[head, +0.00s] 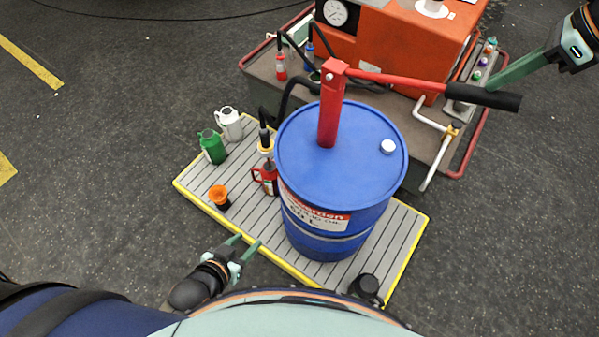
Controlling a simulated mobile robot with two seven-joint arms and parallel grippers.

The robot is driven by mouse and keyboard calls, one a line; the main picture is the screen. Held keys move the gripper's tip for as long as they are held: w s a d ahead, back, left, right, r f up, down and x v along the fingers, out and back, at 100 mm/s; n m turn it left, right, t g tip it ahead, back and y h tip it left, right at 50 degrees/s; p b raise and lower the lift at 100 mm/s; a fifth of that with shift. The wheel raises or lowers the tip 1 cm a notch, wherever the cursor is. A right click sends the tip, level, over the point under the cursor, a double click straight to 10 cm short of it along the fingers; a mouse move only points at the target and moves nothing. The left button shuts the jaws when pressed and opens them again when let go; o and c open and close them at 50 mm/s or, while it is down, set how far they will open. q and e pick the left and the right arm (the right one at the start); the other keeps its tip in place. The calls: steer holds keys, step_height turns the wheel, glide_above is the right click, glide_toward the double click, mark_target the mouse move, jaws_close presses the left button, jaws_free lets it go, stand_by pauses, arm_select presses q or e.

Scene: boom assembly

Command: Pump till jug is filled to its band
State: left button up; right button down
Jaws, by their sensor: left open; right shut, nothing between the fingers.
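A blue drum (345,165) stands on a slatted platform (400,235). A red hand pump (330,110) rises from its lid, with a red lever (395,80) reaching right to a black grip (483,96). A dark hose runs from the pump to a nozzle (265,140) over a red jug (266,180) left of the drum. The jug's band and fill level cannot be made out. My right gripper (475,88) is shut and empty by the black grip; contact cannot be told. My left gripper (245,241) is open and empty at the platform's front edge.
A green jug (213,148), a white jug (229,124) and an orange cup (219,196) stand left on the platform. A black container (366,287) is at its front right. An orange machine (400,50) on a red-railed cart stands behind.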

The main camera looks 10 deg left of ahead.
mark_target(485, 104)
step_height(485, 104, down, 7)
steer(key=b, duration=0.4)
steer(key=shift+r, duration=0.45)
step_height(485, 104, up, 12)
steer(key=p, duration=1)
steer(key=shift+f, duration=0.15)
steer(key=shift+f, duration=0.1)
steer(key=shift+f+b, duration=0.4)
steer(key=shift+b, duration=0.15)
step_height(485, 104, down, 11)
steer(key=b, duration=0.8)
steer(key=shift+f, duration=0.15)
step_height(485, 104, up, 13)
steer(key=p, duration=0.9)
steer(key=shift+a+f+p, duration=0.1)
steer(key=shift+f+p, duration=0.1)
steer(key=shift+p, duration=0.1)
steer(key=shift+f, duration=0.15)
